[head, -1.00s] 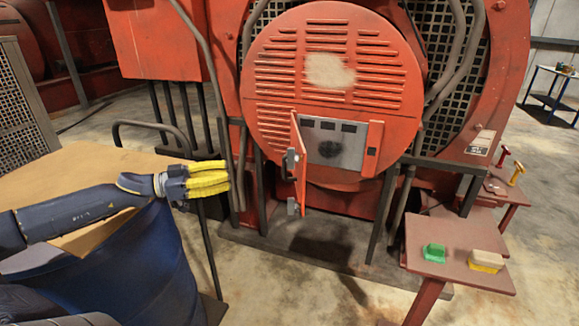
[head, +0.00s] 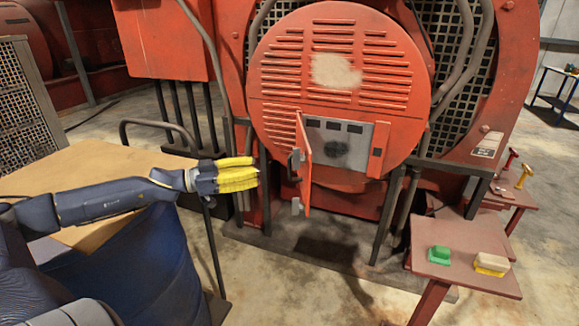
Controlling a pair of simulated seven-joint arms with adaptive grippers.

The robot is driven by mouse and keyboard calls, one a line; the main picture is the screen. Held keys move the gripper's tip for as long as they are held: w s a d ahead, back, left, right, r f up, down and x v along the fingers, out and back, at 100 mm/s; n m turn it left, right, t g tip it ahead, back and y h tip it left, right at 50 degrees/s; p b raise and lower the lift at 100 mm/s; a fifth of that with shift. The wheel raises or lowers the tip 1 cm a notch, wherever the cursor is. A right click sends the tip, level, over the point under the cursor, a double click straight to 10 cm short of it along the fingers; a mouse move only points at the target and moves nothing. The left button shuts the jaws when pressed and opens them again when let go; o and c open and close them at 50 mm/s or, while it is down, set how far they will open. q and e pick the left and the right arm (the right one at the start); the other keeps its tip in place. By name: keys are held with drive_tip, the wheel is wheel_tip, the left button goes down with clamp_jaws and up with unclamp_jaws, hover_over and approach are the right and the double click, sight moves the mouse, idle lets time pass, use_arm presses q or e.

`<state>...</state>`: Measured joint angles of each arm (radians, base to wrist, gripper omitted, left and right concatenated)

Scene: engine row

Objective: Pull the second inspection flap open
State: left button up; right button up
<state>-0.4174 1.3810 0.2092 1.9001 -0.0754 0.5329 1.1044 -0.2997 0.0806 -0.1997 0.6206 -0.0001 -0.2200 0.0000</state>
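A red inspection flap (head: 304,160) on the round, louvred engine cover (head: 290,85) stands swung out, nearly edge-on to me. Grey fittings show on its left side. The opening beside it shows a grey panel (head: 337,143) with dark windows and a dark round patch. I cannot tell from markings whether this flap is the second one. My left gripper (head: 252,174) is to the left of the flap, apart from it. Its yellow fingers are straight, with a gap between the upper and lower ones, and hold nothing. My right gripper is out of view.
A tan-topped table (head: 85,165) and a blue drum (head: 140,265) are under and beside my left arm. Dark pipes (head: 215,240) stand before the engine.

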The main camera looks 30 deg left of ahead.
sight(289, 175)
use_arm(q)
drive_tip(key=shift+x, duration=5.5)
drive_tip(key=shift+c, duration=0.3)
clamp_jaws()
